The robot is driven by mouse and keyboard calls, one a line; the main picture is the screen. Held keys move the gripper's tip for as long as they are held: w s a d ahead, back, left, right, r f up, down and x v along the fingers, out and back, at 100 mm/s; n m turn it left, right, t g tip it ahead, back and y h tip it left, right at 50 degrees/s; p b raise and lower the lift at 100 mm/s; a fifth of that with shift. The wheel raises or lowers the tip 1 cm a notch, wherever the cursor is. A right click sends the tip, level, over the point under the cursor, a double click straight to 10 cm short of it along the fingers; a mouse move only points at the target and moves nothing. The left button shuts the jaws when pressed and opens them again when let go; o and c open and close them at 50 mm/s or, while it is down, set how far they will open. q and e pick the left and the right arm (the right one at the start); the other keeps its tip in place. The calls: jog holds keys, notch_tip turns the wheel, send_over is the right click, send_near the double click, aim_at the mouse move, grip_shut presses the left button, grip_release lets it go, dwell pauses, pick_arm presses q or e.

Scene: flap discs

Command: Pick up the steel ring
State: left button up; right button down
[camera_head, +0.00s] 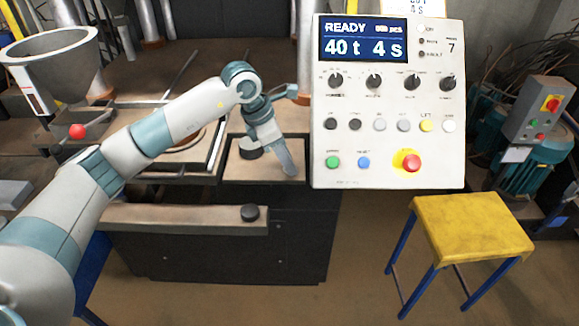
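My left arm reaches in from the left. My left gripper (286,163) points down over a small brown-topped ledge (235,171) at the front of the dark machine. Its fingers look close together and blurred, so I cannot tell whether they are open or shut, or hold anything. I cannot clearly make out the steel ring. A dark round piece (250,149) stands on the ledge just left of the fingers. Part of a round form (188,143) shows in the framed bed behind my forearm. My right gripper is not in view.
A control panel (388,100) reading "READY 40 t 4 S" stands right of my gripper. A front bar (180,217) with a black knob (250,213) runs below. A grey funnel (45,65) is at upper left. A yellow stool (470,228) stands at right.

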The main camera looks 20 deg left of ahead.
pick_arm(q)
jog(key=c, duration=0.6)
jog(key=shift+o, duration=0.2)
jog(key=shift+r, duration=0.1)
jog(key=shift+r+b, duration=0.3)
jog(key=shift+r, duration=0.1)
notch_tip(320, 180, up, 8)
jog(key=b, duration=0.3)
jog(key=shift+r, duration=0.55)
grip_shut()
